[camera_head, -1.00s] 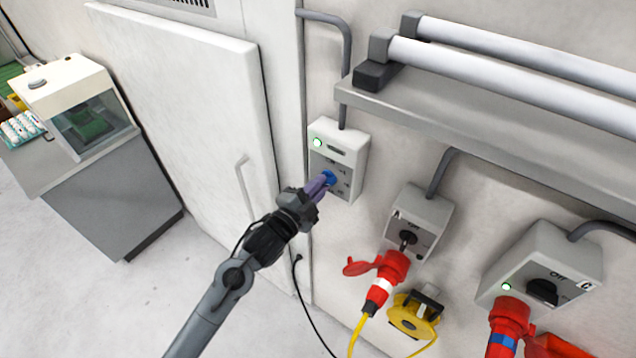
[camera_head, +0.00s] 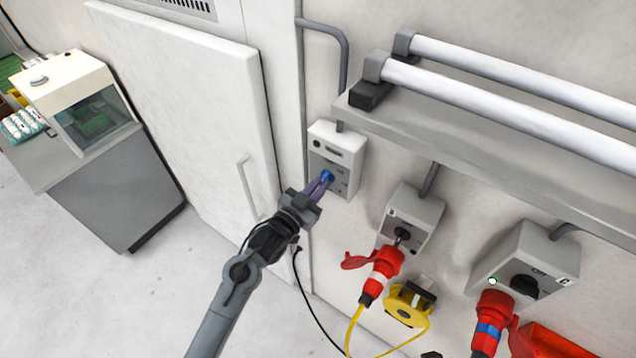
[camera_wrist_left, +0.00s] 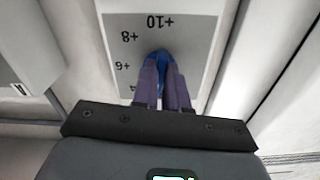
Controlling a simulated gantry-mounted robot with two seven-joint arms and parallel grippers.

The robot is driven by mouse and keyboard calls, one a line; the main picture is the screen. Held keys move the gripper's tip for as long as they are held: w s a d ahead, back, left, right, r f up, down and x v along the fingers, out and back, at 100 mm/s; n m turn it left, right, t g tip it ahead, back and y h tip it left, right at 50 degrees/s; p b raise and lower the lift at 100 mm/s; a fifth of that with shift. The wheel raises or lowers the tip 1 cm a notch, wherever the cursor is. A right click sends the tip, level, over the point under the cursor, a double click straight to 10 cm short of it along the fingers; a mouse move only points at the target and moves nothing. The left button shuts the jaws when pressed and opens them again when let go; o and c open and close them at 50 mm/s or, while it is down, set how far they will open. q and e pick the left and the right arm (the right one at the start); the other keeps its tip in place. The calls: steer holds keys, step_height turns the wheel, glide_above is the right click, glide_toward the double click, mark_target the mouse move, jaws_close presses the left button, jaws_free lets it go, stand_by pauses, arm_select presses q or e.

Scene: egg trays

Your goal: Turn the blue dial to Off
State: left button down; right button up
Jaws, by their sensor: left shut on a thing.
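The blue dial (camera_head: 327,176) is on a light grey control box (camera_head: 350,139) on the wall, left of the shelf. In the left wrist view the blue dial (camera_wrist_left: 160,56) sits between my fingertips, below upside-down marks "+10", "+8" and "+6" on a grey plate (camera_wrist_left: 195,40). My left gripper (camera_head: 322,184) has purple fingers and is shut on the dial. The fingers hide most of the dial, so its pointer cannot be read. The box's small round lamp (camera_head: 317,144) looks dark. My right gripper is not in view.
Two switch boxes with red plugs (camera_head: 381,272) are on the wall to the right. A shelf (camera_head: 480,145) with white tubes juts out above. A white door (camera_head: 190,110) stands left. A cabinet (camera_head: 115,205) and egg tray (camera_head: 20,126) are farther left.

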arm_select(q)
steer(key=shift+n+p, duration=0.35)
steer(key=shift+n, duration=0.55)
steer(key=c, duration=1.2)
jaws_free()
steer(key=shift+o, duration=0.2)
steer(key=shift+s, duration=0.1)
steer(key=b+v, duration=0.2)
steer(key=v, duration=0.8)
steer(key=shift+s+a, duration=0.2)
steer(key=shift+s, duration=0.1)
